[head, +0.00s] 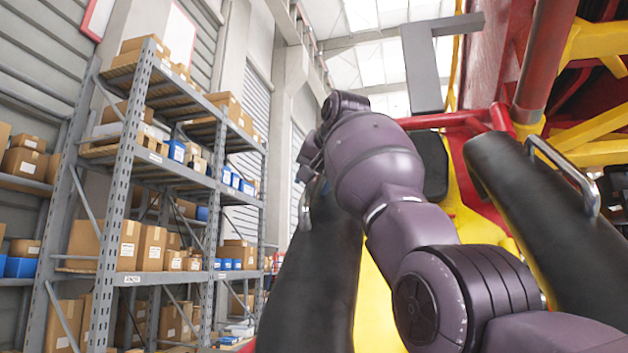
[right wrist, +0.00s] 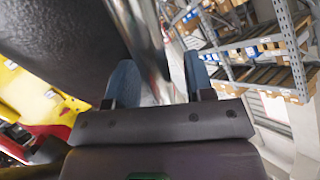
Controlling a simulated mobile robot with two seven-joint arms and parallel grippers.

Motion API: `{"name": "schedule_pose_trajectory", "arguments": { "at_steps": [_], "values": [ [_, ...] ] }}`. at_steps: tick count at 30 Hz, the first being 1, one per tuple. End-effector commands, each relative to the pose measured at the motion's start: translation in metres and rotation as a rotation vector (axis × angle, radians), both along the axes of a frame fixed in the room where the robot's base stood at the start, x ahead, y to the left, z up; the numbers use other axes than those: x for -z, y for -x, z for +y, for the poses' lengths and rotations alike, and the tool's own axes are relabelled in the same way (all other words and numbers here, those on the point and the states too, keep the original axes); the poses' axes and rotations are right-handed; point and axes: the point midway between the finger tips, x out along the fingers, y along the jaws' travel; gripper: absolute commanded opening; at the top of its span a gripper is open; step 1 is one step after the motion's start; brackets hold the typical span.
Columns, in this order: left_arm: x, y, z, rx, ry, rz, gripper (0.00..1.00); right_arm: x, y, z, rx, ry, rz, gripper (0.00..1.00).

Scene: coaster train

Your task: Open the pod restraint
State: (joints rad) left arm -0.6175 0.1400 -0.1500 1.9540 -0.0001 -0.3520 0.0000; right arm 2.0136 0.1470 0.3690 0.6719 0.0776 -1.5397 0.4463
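The pod restraint shows in the head view as two black padded arms, a left pad (head: 312,275) and a right pad (head: 525,200), in front of a yellow and red seat. A chrome handle (head: 304,208) is on the left pad and another chrome handle (head: 572,172) is on the right pad. My right gripper (head: 318,187) is at the left handle, mostly hidden behind my arm. In the right wrist view, its blue fingers (right wrist: 160,80) stand apart with a chrome bar (right wrist: 147,40) running between them; a gap shows beside the right finger. My left gripper is out of view.
Tall metal shelving (head: 135,170) with cardboard boxes stands at the left, beyond the pod. Red and yellow ride structure (head: 590,90) is at the upper right. A grey post (head: 422,70) hangs above the seat. My right arm crosses the seat's front.

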Motion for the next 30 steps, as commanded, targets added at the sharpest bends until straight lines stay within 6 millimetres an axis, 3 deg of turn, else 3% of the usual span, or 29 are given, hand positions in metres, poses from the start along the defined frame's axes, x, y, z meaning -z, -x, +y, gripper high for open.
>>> {"name": "schedule_pose_trajectory", "arguments": {
  "at_steps": [8,21,30],
  "values": [
    [0.002,0.0,0.0,0.0,0.0,-0.001,0.0,-0.002,0.004,-0.002,0.0,0.001,0.0,0.48],
    [0.012,-0.009,-0.001,0.003,0.0,-0.03,0.0,-0.036,0.063,-0.024,0.0,0.0,-0.003,0.48],
    [0.016,-0.011,-0.002,0.005,-0.001,-0.033,0.0,-0.051,0.086,-0.033,0.001,0.001,0.0,0.48]
  ]
}}
